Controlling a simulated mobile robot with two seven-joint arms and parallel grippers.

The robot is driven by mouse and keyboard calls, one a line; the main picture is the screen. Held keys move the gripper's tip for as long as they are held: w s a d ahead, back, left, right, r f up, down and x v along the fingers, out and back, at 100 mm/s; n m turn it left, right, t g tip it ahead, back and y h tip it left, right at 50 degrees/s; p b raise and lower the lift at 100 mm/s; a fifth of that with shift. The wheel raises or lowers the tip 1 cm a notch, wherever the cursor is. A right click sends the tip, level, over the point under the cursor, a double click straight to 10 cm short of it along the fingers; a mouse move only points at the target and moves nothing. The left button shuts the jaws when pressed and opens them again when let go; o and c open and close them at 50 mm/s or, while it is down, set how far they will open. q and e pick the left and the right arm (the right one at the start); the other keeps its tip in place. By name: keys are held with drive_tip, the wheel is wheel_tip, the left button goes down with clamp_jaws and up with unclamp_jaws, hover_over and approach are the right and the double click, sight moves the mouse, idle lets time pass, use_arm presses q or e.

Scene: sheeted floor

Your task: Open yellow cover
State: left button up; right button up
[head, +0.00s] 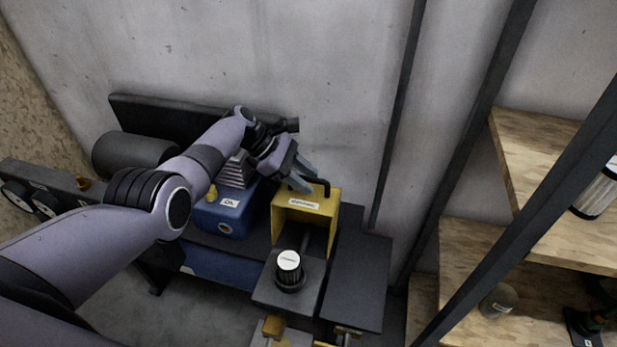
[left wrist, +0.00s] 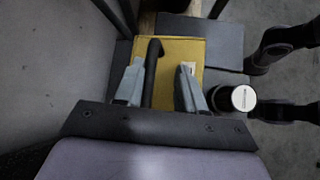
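The yellow cover (head: 322,206) is a box-like hood with a pale label, sitting on the dark machine in the middle of the head view. A black bent handle (head: 320,183) rises from its top. My left gripper (head: 303,178) reaches in from the left, just above the cover beside the handle. In the left wrist view the yellow cover (left wrist: 185,50) lies beyond the fingers, and the black handle (left wrist: 152,70) stands between the two open fingers, nearer the left one. Contact with the handle cannot be made out. My right gripper is not in view.
A blue oil unit (head: 226,215) stands left of the cover. A black knob with a white top (head: 289,262) stands in front of it. A dark flat plate (head: 357,280) is at right. Behind is a concrete wall (head: 340,90); wooden shelves (head: 470,260) stand at far right.

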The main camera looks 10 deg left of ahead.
use_arm(q)
drive_tip(key=p+v, duration=0.1)
drive_tip(key=v, duration=0.3)
drive_tip(key=shift+a+r+p, duration=0.15)
drive_tip(key=shift+r+p, duration=0.1)
drive_tip(key=shift+p, duration=0.1)
drive_tip(key=shift+s+a+r, duration=0.1)
drive_tip(key=shift+a+r, duration=0.25)
drive_tip(key=shift+a, duration=0.1)
